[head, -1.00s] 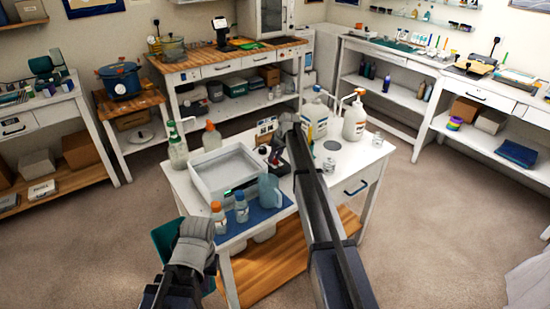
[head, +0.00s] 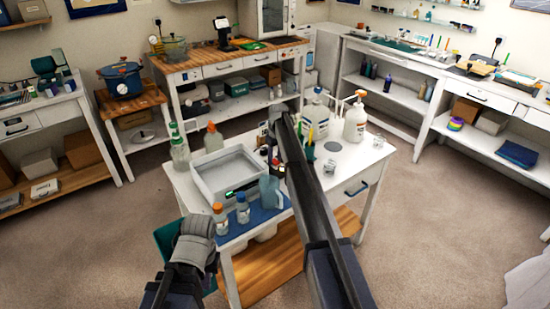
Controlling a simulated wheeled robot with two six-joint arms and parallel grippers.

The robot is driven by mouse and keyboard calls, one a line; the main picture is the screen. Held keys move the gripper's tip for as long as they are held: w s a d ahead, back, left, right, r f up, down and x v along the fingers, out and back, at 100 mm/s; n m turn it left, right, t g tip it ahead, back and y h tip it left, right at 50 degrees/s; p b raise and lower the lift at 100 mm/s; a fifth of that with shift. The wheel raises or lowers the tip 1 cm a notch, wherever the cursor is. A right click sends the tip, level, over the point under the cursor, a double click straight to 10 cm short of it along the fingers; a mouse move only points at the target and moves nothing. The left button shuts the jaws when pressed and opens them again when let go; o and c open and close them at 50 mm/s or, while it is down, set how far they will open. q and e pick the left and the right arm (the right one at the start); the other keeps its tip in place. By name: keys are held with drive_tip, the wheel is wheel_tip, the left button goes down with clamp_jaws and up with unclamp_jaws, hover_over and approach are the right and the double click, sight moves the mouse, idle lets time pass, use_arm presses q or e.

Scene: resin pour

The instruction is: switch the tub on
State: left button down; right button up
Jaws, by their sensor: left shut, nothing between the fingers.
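The tub is a pale grey open box (head: 224,168) on the white table, with a small lit green display (head: 240,190) low on its front side. My left gripper (head: 197,232) is at the lower left, in front of the table and below the tub's front, apart from it. It is shut and empty; its fingertips are hard to make out. My right arm reaches up across the table, right of the tub. Its gripper (head: 279,112) is at the far end, behind the tub's right side, and its fingers cannot be made out.
White jugs (head: 355,122) and a cup of tools (head: 308,150) are on the right.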

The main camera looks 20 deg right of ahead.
sight(276, 162)
drive_tip(key=shift+o, duration=1.2)
drive_tip(key=r+p, duration=0.7)
drive_tip(key=shift+s+d+r+p, duration=0.15)
drive_tip(key=shift+s+r+p, duration=0.2)
drive_tip(key=shift+r+p, duration=0.05)
